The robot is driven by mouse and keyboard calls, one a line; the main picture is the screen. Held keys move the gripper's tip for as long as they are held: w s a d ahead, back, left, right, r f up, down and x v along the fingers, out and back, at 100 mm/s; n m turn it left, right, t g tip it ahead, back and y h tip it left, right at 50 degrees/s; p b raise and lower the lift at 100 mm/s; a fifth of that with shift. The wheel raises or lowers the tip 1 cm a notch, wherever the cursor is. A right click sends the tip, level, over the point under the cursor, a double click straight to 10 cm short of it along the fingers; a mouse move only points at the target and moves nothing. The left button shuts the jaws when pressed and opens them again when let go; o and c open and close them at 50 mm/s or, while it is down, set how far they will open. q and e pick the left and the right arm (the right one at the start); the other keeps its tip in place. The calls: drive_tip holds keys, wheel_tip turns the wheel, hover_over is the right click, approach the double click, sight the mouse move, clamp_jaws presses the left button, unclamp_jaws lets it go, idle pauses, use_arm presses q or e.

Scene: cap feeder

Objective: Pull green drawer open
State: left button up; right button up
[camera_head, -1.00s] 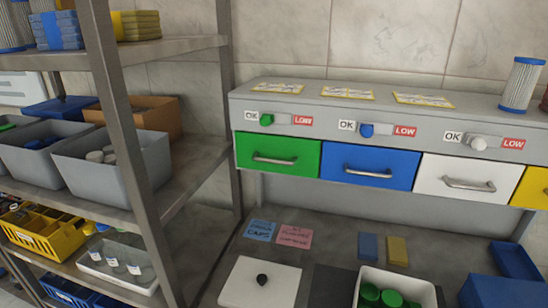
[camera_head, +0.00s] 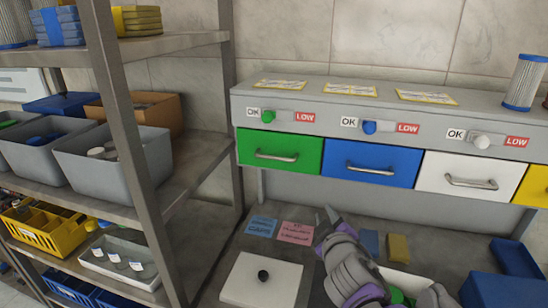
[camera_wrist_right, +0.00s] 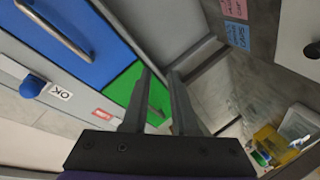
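The green drawer (camera_head: 300,143) is at the left end of the drawer row, its front in line with the blue one. Its silver bar handle (camera_head: 277,157) is free. My right gripper (camera_head: 326,213) is in front of and below the drawers, right of the pink note, fingers pointing up toward them. In the right wrist view, its two fingers (camera_wrist_right: 161,85) are apart with nothing between them. The green drawer (camera_wrist_right: 122,88) shows there beyond the fingers, which partly cover it. My left gripper is not in view.
Blue (camera_head: 395,162) and white (camera_head: 430,178) drawers continue to the right. A metal shelf post (camera_head: 229,110) stands left of the green drawer. A white bin (camera_head: 396,280) with green caps is partly hidden by my right arm. A white lidded box (camera_head: 240,280) sits at the front.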

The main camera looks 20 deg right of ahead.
sight(275, 159)
drive_tip(key=w+a+r+n+t+y, duration=0.2)
drive_tip(key=w+r+n+t+y, duration=0.1)
drive_tip(key=w+r+n, duration=0.4)
drive_tip(key=w+a+n+y, duration=0.1)
drive_tip(key=w, duration=0.3)
drive_tip(key=w+a+n+g+y+p, duration=0.1)
drive_tip(key=w+a+n+y, duration=0.1)
drive_tip(key=w, duration=0.1)
drive_tip(key=w+a+n+y, duration=0.1)
drive_tip(key=w+n, duration=0.1)
drive_tip(key=w, duration=0.2)
drive_tip(key=shift+w+a+g+y, duration=0.3)
drive_tip(key=shift+y, duration=0.1)
clamp_jaws()
idle(0.6)
